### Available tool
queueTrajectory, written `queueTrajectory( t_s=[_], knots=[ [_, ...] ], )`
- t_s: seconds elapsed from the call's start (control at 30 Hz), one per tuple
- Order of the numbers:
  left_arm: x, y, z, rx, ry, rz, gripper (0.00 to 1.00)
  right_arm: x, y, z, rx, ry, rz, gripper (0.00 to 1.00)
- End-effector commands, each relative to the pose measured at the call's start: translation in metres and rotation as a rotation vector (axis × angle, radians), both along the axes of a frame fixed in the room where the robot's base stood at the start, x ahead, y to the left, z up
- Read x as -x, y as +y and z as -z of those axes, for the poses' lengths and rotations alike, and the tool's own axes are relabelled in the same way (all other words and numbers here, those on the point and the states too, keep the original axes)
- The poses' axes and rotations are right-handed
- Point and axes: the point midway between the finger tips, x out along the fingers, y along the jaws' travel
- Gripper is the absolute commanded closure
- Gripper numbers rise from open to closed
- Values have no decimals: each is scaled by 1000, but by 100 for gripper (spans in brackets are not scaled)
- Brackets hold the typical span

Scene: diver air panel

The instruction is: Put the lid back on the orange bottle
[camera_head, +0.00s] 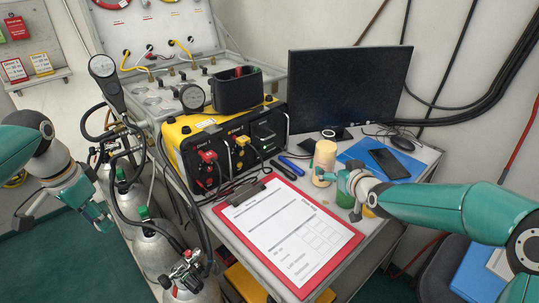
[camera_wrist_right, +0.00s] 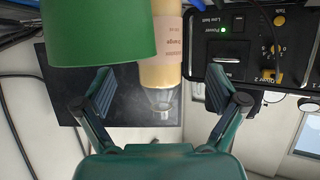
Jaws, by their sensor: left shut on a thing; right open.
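The pale orange bottle (camera_head: 325,155) stands on the table in front of the monitor. In the right wrist view the bottle (camera_wrist_right: 170,65) appears upside down, with a pinkish label and a clear, bare neck. My right gripper (camera_head: 334,180) is open close to the bottle; in its wrist view the spread fingers (camera_wrist_right: 155,95) lie either side of the neck, apart from it. My left gripper (camera_head: 102,218) is at the left, low by the gas cylinders, away from the table. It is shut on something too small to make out. I cannot identify the lid.
A green container (camera_wrist_right: 98,30) is beside the bottle; it shows partly hidden by my right gripper in the head view (camera_head: 345,198). A red clipboard (camera_head: 335,262) covers the table front. The yellow-black panel (camera_head: 197,150), monitor (camera_head: 345,88) and blue folder (camera_head: 357,152) surround the bottle.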

Motion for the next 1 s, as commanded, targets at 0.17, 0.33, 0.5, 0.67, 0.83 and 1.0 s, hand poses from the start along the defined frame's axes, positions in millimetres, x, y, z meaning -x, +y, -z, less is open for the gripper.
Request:
queueTrajectory(
  t_s=[0.17, 0.33, 0.5, 0.67, 0.83, 1.0],
  knots=[
    [0, 0, -6, 0, 0, -1, 74, -18, 3, 7, 0, 1, 0, 5],
    [0, 1, -6, 0, 0, -1, 74, -21, 4, 9, 0, 0, -1, 5],
    [1, 1, -6, 0, 0, -2, 74, -21, 4, 9, 0, 0, -1, 5],
    [1, 1, -11, 0, 0, -2, 74, -28, 5, 11, -1, 1, -2, 5],
    [1, 1, -22, 0, 0, -2, 74, -48, 7, 20, 1, 3, -2, 5],
    [1, 1, -26, 0, 0, -3, 74, -65, 10, 28, -1, 1, -2, 5]
  ],
)
